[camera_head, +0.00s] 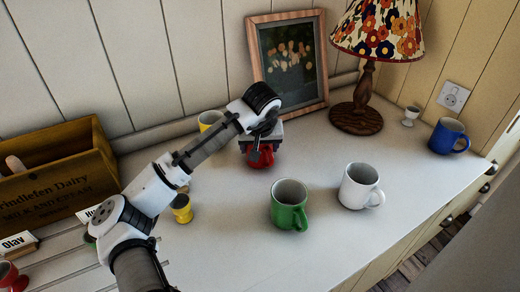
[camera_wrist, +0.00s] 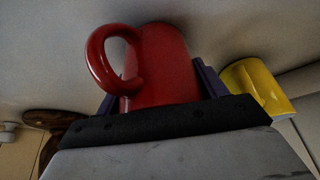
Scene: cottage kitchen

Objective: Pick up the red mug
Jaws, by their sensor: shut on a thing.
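The red mug (camera_head: 261,158) is on or just above the white counter, below my gripper (camera_head: 262,150) in the head view. In the wrist view the red mug (camera_wrist: 165,65) fills the middle, its handle toward the left. The purple finger pads of my gripper (camera_wrist: 160,90) lie on both sides of the mug's body, shut on it. I cannot tell whether the mug's base touches the counter. My arm and gripper hide its upper part in the head view.
A green mug (camera_head: 289,206) and a white mug (camera_head: 359,187) stand in front and to the right. A yellow mug (camera_head: 208,119) is behind my arm, and a small yellow cup (camera_head: 182,209) is left. A lamp (camera_head: 357,116), picture frame (camera_head: 289,62), blue mug (camera_head: 448,137) and wooden crate (camera_head: 55,180) surround the counter.

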